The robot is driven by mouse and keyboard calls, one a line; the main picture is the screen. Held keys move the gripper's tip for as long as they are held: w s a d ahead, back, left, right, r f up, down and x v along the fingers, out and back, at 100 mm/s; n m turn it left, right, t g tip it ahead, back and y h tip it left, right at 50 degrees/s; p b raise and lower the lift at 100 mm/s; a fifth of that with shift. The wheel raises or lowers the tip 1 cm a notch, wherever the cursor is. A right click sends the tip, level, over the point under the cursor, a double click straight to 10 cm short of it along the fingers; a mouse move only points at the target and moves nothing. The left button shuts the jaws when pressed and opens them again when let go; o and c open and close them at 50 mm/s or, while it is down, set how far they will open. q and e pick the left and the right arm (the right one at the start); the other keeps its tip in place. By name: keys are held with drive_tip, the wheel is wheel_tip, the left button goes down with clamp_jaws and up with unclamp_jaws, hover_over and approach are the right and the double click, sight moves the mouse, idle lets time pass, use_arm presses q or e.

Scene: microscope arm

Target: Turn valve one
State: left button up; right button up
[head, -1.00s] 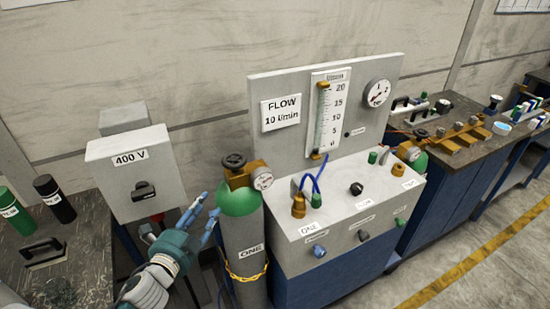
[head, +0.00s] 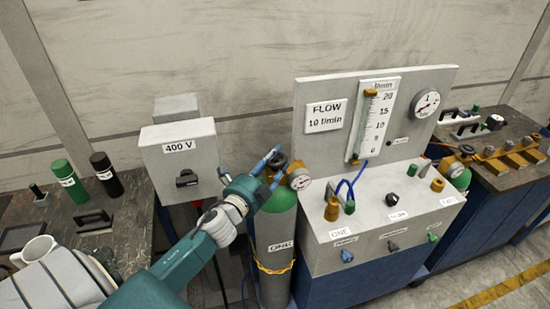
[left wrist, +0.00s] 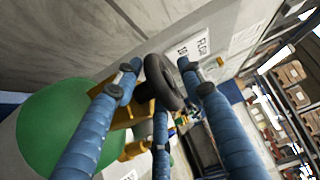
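The grey gas cylinder with a green top (head: 276,228) is labelled ONE and stands left of the bench panel. Its valve one handwheel (head: 279,160) is black and partly hidden behind my left gripper (head: 267,170). The left wrist view shows the handwheel (left wrist: 164,84) close up, between the blue fingers of my left gripper (left wrist: 160,72). The fingers are spread around the wheel, with a small gap on its left side; I cannot tell whether the right finger touches it. My right gripper is not in view.
The 400 V box (head: 180,160) is close behind my left forearm. The flow panel (head: 330,90) and bench box (head: 385,225) stand right of the cylinder. A dark table (head: 120,215) at left holds bottles and a mug (head: 38,251). A yellow chain (head: 272,267) loops round the cylinder.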

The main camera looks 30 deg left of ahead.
use_arm(q)
drive_tip(key=shift+w, duration=0.15)
clamp_jaws()
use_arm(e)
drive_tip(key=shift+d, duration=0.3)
use_arm(q)
drive_tip(key=shift+f, duration=0.1)
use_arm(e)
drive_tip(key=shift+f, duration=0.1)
use_arm(q)
drive_tip(key=shift+f+n+y+b, duration=0.1)
drive_tip(key=shift+n+y+b, duration=0.5)
drive_tip(key=shift+n+y, duration=0.45)
drive_tip(key=n+g+y+b, duration=0.1)
drive_tip(key=y+b, duration=0.1)
drive_tip(key=n+g+y+b, duration=0.1)
drive_tip(key=n+y+b, duration=0.1)
drive_tip(key=y, duration=0.1)
drive_tip(key=shift+g+y, duration=0.4)
drive_tip(key=shift+y, duration=0.05)
drive_tip(key=shift+n, duration=0.25)
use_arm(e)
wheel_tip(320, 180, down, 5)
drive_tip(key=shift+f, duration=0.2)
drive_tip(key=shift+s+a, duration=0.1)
